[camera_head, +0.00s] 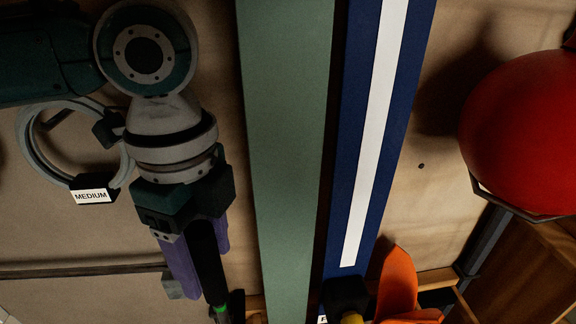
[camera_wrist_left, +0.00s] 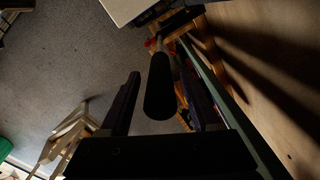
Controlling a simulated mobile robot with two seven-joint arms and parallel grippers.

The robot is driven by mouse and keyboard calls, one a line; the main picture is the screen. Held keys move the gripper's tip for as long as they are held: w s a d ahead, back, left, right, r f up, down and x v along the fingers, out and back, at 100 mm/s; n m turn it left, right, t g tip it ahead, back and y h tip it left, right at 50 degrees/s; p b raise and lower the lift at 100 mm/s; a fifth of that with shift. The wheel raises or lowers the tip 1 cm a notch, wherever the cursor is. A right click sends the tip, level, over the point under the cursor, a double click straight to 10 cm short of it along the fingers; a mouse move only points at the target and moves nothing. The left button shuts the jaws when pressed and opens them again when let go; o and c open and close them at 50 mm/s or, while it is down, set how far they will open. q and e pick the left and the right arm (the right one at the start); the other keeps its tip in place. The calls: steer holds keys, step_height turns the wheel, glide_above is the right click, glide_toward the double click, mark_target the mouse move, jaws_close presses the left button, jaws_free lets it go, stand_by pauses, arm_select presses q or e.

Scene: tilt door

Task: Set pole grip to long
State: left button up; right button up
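A black pole grip (camera_head: 208,268) hangs below my left gripper's body in the head view, with a bit of green at its lower end. My left gripper (camera_head: 196,262) has purple fingers, and the black grip shows between them. In the left wrist view the black grip (camera_wrist_left: 160,88) lies between the fingers of the left gripper (camera_wrist_left: 160,76), with a gap on each side. The left gripper is open. The pole's setting cannot be read. My right gripper is in neither view.
A grey ring with a MEDIUM label (camera_head: 91,196) is on the wooden wall at left. A green board (camera_head: 287,150) and a blue board with a white stripe (camera_head: 358,150) stand right of the gripper. A red ball (camera_head: 525,130) and an orange object (camera_head: 398,284) are further right.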

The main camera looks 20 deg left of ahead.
arm_select(q)
step_height(320, 180, up, 9)
steer(key=shift+r+b, duration=0.1)
steer(key=shift+b, duration=1)
steer(key=shift+r, duration=0.4)
